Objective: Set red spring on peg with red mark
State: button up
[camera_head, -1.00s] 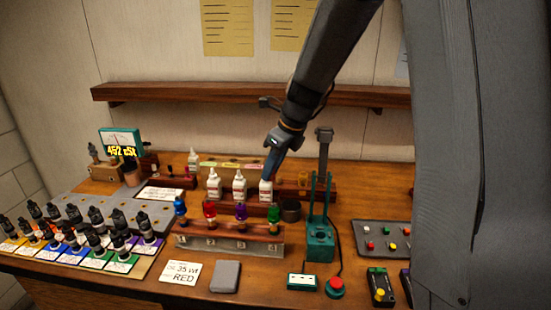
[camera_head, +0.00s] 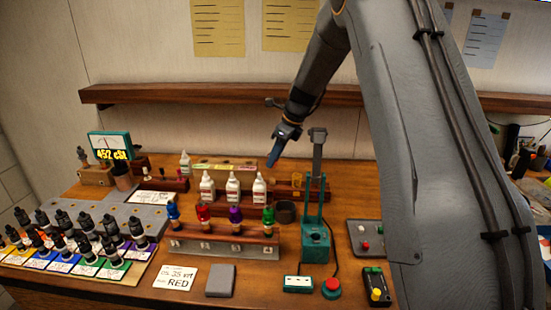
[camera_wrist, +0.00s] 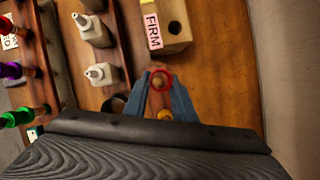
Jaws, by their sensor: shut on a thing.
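My gripper (camera_head: 272,163) is above the workbench, just behind and right of the third white bottle. In the wrist view its blue fingers (camera_wrist: 160,88) are shut on the red spring (camera_wrist: 161,73), which shows end-on as a red ring. A tan spot shows through the ring; I cannot tell whether it is a peg or the wood below. In the head view the spring is too small to make out. A wooden block (camera_wrist: 172,24) with a pink FIRM label lies ahead of the fingers. I cannot make out a peg with a red mark.
White bottles (camera_head: 232,187) stand in a row near the gripper. In front is a rack (camera_head: 200,243) with blue, red, purple and green pieces. A teal press (camera_head: 315,240) with a tall post stands right. A yellow piece (camera_wrist: 165,115) shows between the fingers. A shelf (camera_head: 200,92) crosses the wall.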

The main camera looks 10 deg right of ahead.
aim_at(273, 178)
jog(key=shift+p, duration=0.35)
jog(key=shift+f+b, duration=0.4)
jog(key=shift+f, duration=1.25)
jog(key=shift+s+f, duration=0.1)
jog(key=shift+f, duration=0.1)
jog(key=shift+f, duration=0.35)
jog(key=shift+f+b, duration=0.45)
jog(key=shift+f, duration=1)
jog(key=o, duration=1.1)
